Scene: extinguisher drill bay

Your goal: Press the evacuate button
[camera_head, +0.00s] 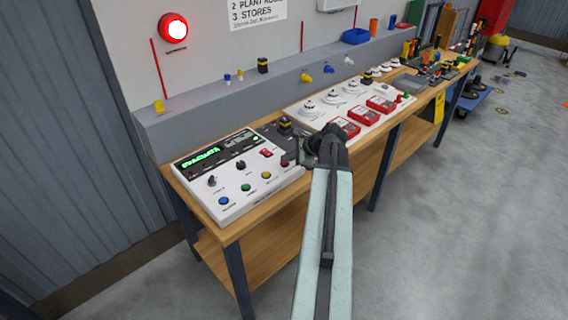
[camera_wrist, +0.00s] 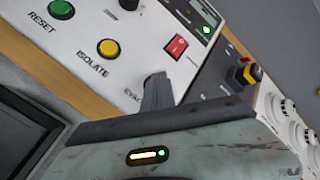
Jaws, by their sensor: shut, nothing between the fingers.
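The white control panel (camera_head: 240,205) lies on the bench, with a green-lit display (camera_head: 208,155) that appears to read EVACUATE. Its front row has a blue button (camera_head: 223,201), a green button (camera_head: 245,187) and a yellow button (camera_head: 266,175). A small red spot (camera_head: 284,163), apparently the evacuate button, shows beside my gripper (camera_head: 291,159). In the wrist view my gripper (camera_wrist: 156,92) is shut and empty, its tip over the panel just past the partly covered label EVAC (camera_wrist: 131,97). The button there is hidden behind the fingers; I cannot tell if they touch it.
A red rocker switch (camera_wrist: 177,46) sits just beyond the fingertips. Red call points (camera_head: 380,104) and white detectors (camera_head: 331,97) lie to the right. A red beacon (camera_head: 173,28) glows on the wall.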

